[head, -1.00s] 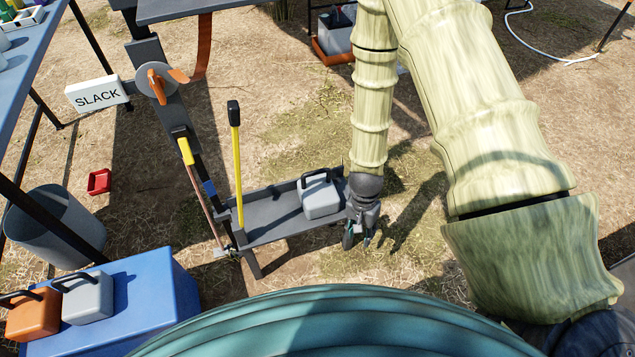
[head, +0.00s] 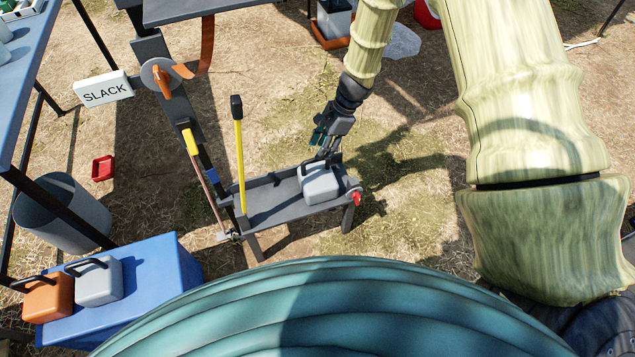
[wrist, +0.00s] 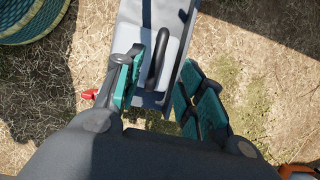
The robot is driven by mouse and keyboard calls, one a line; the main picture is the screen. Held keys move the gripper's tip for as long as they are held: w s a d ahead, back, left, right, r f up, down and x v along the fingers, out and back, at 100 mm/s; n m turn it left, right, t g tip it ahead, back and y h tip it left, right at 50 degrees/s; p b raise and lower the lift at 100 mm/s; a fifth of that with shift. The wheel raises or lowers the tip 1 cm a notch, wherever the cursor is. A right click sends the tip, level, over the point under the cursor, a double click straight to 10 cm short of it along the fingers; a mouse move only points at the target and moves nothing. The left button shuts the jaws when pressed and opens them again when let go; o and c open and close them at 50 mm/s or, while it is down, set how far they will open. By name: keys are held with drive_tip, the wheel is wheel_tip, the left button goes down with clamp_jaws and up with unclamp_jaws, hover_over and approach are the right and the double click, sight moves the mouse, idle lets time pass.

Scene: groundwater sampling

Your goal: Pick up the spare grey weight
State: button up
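A grey weight (head: 321,184) with a dark loop handle sits at the right end of a dark grey trough (head: 270,212). A second grey weight (head: 98,281) stands beside an orange weight (head: 47,299) on a blue box; I cannot tell by label which one is the spare. My gripper (head: 325,148) is above and just behind the trough weight, pointing down at it. In the wrist view my gripper (wrist: 172,58) is open, with teal finger pads on either side of the trough weight's handle (wrist: 158,58). The gripper appears empty; contact is unclear.
A yellow lever (head: 239,160) rises from the trough's left part. A post with a SLACK sign (head: 103,92) stands to the left. The blue box (head: 150,270) and a grey bin (head: 62,212) are at lower left. Bare grass lies right of the trough.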

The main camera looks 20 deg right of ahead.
drive_tip(key=b, duration=0.2)
hover_over(318, 177)
drive_tip(key=w, duration=0.2)
drive_tip(key=shift+w+f, duration=0.2)
drive_tip(key=shift+f, duration=2.65)
clamp_jaws()
drive_tip(key=shift+r, duration=0.1)
